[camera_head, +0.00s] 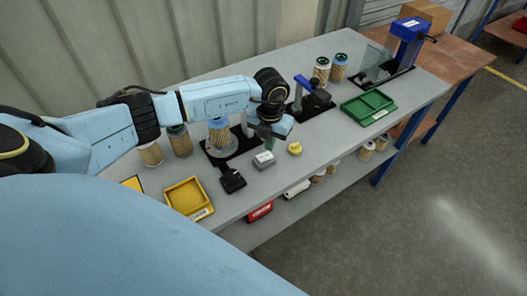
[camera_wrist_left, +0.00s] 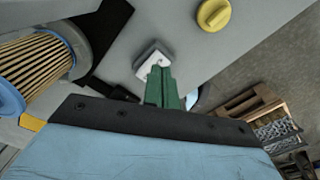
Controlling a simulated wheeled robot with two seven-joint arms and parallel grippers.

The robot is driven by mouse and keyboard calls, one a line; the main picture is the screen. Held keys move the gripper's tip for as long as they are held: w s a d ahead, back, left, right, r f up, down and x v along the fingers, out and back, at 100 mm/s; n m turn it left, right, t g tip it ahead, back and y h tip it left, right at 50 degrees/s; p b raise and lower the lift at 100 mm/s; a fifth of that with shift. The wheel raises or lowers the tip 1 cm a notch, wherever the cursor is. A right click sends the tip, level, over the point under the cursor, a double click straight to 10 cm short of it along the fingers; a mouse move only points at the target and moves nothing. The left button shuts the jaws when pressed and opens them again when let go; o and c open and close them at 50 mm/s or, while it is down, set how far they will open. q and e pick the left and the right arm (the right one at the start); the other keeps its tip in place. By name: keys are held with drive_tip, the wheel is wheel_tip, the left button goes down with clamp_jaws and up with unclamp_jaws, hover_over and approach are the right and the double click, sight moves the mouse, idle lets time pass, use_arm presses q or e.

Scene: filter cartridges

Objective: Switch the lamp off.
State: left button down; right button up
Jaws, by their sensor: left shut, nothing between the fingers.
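My left gripper (camera_head: 268,144) reaches over the table from the left, pointing down. Its green fingers are shut and empty; they also show in the wrist view (camera_wrist_left: 161,75). A small light grey switch box (camera_head: 264,160) sits on the table just in front of the fingertips. In the wrist view the box (camera_wrist_left: 149,58) is partly hidden by the fingers, which are over or at its near edge; I cannot tell whether they touch. A yellow knob (camera_head: 295,149) stands to its right, also seen in the wrist view (camera_wrist_left: 213,14). I cannot make out a lit lamp.
A filter cartridge (camera_head: 219,133) stands on a black base behind the gripper's left, with a small black box (camera_head: 232,181) in front. A yellow tray (camera_head: 188,196) is at front left, a green tray (camera_head: 368,107) at right. A blue-headed stand (camera_head: 409,29) is at the far right.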

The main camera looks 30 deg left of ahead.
sight(269, 155)
use_arm(q)
wheel_tip(269, 155, up, 5)
drive_tip(key=p, duration=0.3)
drive_tip(key=shift+f, duration=0.15)
idle(0.5)
